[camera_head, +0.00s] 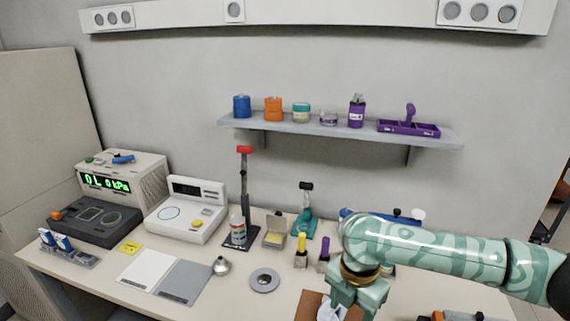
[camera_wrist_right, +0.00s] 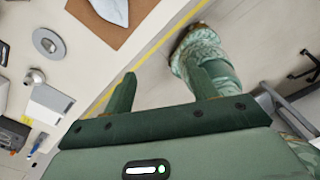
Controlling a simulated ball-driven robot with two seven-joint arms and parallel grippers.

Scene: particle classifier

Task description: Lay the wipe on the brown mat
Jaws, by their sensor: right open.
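The brown mat (camera_head: 308,306) lies at the front of the table at the bottom of the head view, partly cut off and partly behind my right gripper. It also shows at the top of the right wrist view (camera_wrist_right: 142,14). The white wipe (camera_head: 328,312) lies on the mat, crumpled rather than flat as far as it shows; the right wrist view shows part of it (camera_wrist_right: 112,10). My right gripper (camera_wrist_right: 163,76) is open, with nothing between its fingers and apart from the wipe. In the head view its body (camera_head: 357,296) is beside the wipe. My left gripper is not in view.
A round grey disc (camera_head: 264,281) and a small metal funnel (camera_head: 221,266) stand left of the mat. Yellow-topped (camera_head: 301,252) and purple-topped (camera_head: 324,250) bottles stand behind it. A grey pad (camera_head: 183,282) lies farther left. The table's front edge is close to the mat.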

